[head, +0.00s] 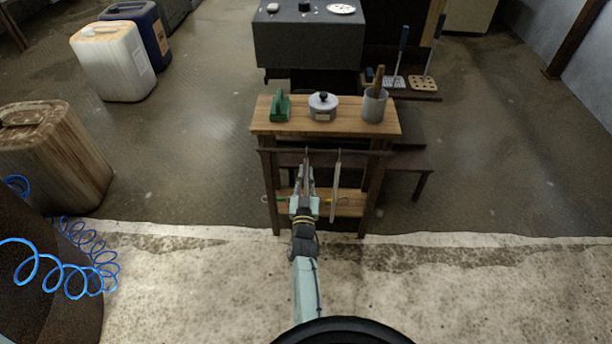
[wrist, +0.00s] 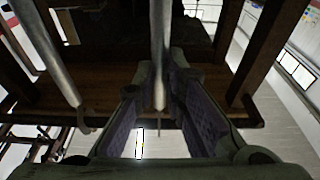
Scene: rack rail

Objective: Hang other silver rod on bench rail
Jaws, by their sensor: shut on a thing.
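My gripper (head: 307,178) is in front of the wooden bench, at the height of the dark bench rail (head: 268,151). It is shut on a silver rod, which shows between the fingers in the wrist view (wrist: 160,50); its thin end lies close to the rail. I cannot tell whether that end is over the rail or only near it. Another silver rod (head: 336,190) hangs from the rail just right of my gripper. In the wrist view this rod (wrist: 58,60) is at the left, with its hook at the rail. My fingers partly hide the held rod.
On the bench top (head: 298,127) stand a green object (head: 280,106), a lidded grey pot (head: 323,107) and a grey cup (head: 374,105) with a brown handle in it. A lower shelf (head: 348,204) is behind the rods. Blue coiled hose (head: 60,268) is far left.

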